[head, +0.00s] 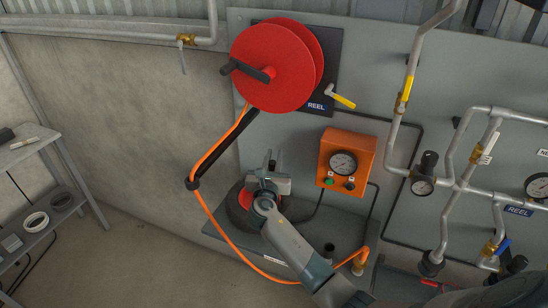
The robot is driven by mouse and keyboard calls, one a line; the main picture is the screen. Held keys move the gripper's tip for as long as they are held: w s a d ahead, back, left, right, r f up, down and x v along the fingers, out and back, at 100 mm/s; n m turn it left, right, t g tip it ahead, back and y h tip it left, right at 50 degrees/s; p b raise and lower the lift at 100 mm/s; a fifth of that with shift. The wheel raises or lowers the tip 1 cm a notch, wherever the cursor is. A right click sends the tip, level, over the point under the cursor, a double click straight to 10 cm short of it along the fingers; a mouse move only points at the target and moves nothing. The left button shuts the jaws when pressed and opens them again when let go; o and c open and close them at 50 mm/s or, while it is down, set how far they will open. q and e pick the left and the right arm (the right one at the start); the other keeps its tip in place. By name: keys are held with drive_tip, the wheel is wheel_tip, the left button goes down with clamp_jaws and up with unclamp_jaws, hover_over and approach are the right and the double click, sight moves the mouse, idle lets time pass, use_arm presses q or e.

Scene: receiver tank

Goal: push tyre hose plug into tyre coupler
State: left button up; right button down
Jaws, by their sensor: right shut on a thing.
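My right gripper (273,162) is in the middle of the view, above and in front of a black tyre (236,212) with a red hub. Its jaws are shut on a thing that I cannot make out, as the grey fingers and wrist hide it. The tyre is partly hidden by my arm. A dark thin hose (308,216) runs from the orange gauge box (347,162) toward the tyre. I cannot pick out the tyre hose plug. A brass fitting (360,267) stands at the bench's right end, where an orange hose (235,243) ends; I cannot tell whether it is the tyre coupler. My left gripper is out of view.
A red reel (275,65) on the wall feeds the orange hose, which loops left and low past the tyre. Grey pipes with valves (445,180) fill the right. A shelf (40,160) stands far left. The floor between shelf and bench is clear.

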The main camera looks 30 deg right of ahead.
drive_tip(key=shift+f, duration=0.4)
drive_tip(key=c, duration=1.5)
unclamp_jaws()
drive_tip(key=shift+c, duration=0.2)
drive_tip(key=shift+s, duration=0.1)
drive_tip(key=b+v, duration=0.5)
drive_tip(key=v, duration=1.2)
drive_tip(key=shift+s, duration=0.1)
